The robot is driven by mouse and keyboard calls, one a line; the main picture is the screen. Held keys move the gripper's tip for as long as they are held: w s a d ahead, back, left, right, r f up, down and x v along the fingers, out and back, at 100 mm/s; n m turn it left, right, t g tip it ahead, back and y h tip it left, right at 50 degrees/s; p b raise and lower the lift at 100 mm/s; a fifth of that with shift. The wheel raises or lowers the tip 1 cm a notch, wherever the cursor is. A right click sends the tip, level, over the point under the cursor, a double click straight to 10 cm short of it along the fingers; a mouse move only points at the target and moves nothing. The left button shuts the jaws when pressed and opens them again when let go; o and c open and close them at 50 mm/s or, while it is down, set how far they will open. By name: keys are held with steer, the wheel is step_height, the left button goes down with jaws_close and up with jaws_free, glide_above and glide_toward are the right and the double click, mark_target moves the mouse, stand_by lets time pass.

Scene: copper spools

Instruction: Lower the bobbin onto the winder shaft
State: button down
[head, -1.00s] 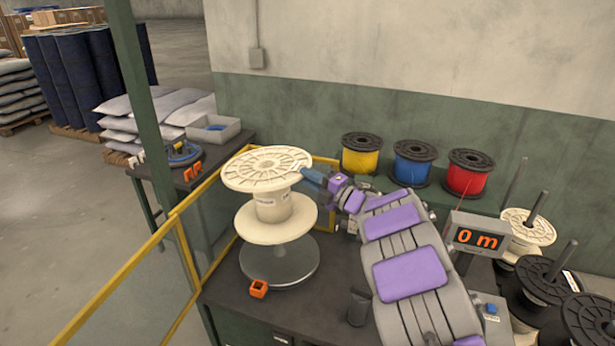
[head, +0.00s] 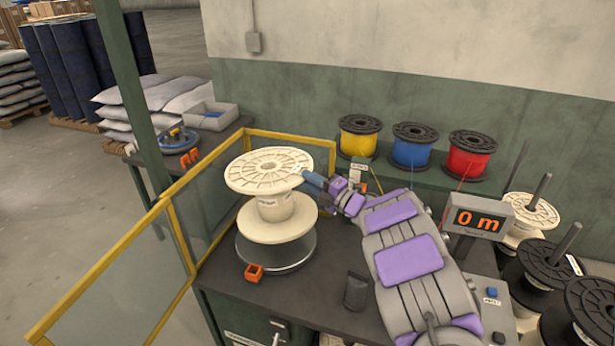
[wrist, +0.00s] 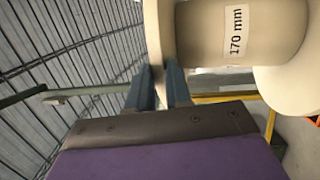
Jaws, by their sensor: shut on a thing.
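The cream bobbin (head: 275,207) is upright over the round grey winder plate (head: 300,249) at the left of the bench. Its lower flange hides most of the plate and any shaft below; I cannot tell whether it touches. My gripper (head: 305,177) is shut on the rim of the bobbin's upper flange, at its right side. In the wrist view, the two blue-grey fingers (wrist: 160,85) pinch the flange edge, and the bobbin's core (wrist: 255,30) carries a "170 mm" label.
An orange block (head: 254,273) and a dark cup (head: 356,292) are on the bench front. A yellow-framed guard (head: 180,235) borders the left and back. Yellow, blue and red spools (head: 412,146) stand behind. A "0 m" display (head: 478,219) and more spools (head: 540,275) are at right.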

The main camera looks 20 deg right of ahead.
step_height(320, 180, down, 7)
steer(key=shift+f, duration=0.2)
steer(key=shift+a+f, duration=0.2)
steer(key=shift+f, duration=0.45)
steer(key=shift+a+f, duration=0.2)
steer(key=shift+f, duration=0.4)
steer(key=shift+d+f, duration=0.25)
steer(key=shift+f, duration=0.35)
steer(key=shift+a, duration=0.1)
steer(key=c, duration=1)
jaws_free()
steer(key=shift+s, duration=0.15)
